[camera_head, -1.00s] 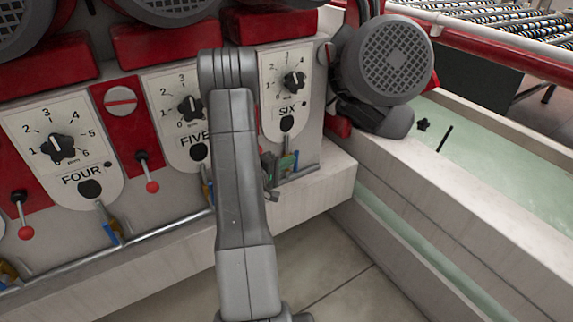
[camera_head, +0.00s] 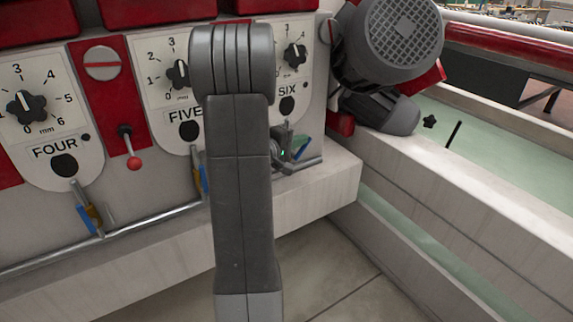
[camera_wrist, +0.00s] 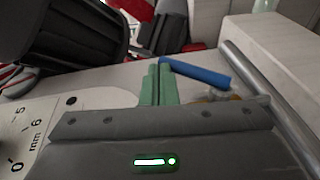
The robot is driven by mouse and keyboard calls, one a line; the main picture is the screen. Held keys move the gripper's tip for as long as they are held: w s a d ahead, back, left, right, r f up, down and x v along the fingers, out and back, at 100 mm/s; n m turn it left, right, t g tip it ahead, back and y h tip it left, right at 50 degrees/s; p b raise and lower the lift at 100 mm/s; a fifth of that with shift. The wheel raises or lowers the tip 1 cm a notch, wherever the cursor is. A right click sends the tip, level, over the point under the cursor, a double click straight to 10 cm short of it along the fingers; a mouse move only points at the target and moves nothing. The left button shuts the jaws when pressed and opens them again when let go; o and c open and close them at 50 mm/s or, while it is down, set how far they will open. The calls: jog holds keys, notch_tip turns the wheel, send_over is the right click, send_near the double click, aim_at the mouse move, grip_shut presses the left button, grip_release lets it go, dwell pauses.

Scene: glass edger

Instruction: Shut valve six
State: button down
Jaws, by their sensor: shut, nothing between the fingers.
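Valve six's blue handle (camera_wrist: 197,73) shows in the wrist view, with its brass body (camera_wrist: 222,95) beside the metal pipe (camera_wrist: 268,100). The handle lies at an angle to the pipe, its far end by my fingertips. My gripper (camera_wrist: 158,85) has green fingers pressed together, with nothing between them. The tips are right beside the handle's end; I cannot tell if they touch it. In the head view my gripper (camera_head: 298,148) is below the SIX panel (camera_head: 292,75), partly behind my arm. There valve six is mostly hidden.
Valve five's blue handle (camera_head: 204,180) and valve four's (camera_head: 84,218) hang under their panels. A red-knobbed lever (camera_head: 134,162) sticks out between panels. A grey motor (camera_head: 400,45) stands right of panel six. A pale ledge (camera_head: 320,190) runs below; open floor lies in front.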

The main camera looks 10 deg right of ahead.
jog(key=d+b, duration=0.1)
jog(key=b, duration=0.2)
jog(key=d+f+b, duration=0.1)
jog(key=b, duration=0.2)
jog(key=w+d+b, duration=0.1)
jog(key=b, duration=0.2)
jog(key=shift+w+d+f+b, duration=0.1)
jog(key=shift+d+f+b, duration=0.1)
jog(key=shift+f+b, duration=0.15)
jog(key=shift+w+d+f+y, duration=0.15)
jog(key=shift+d+y, duration=0.1)
jog(key=shift+y, duration=0.35)
send_near(310, 141)
jog(key=x, duration=0.3)
jog(key=shift+f+p, duration=0.2)
jog(key=shift+p, duration=0.15)
jog(key=shift+w+d, duration=0.1)
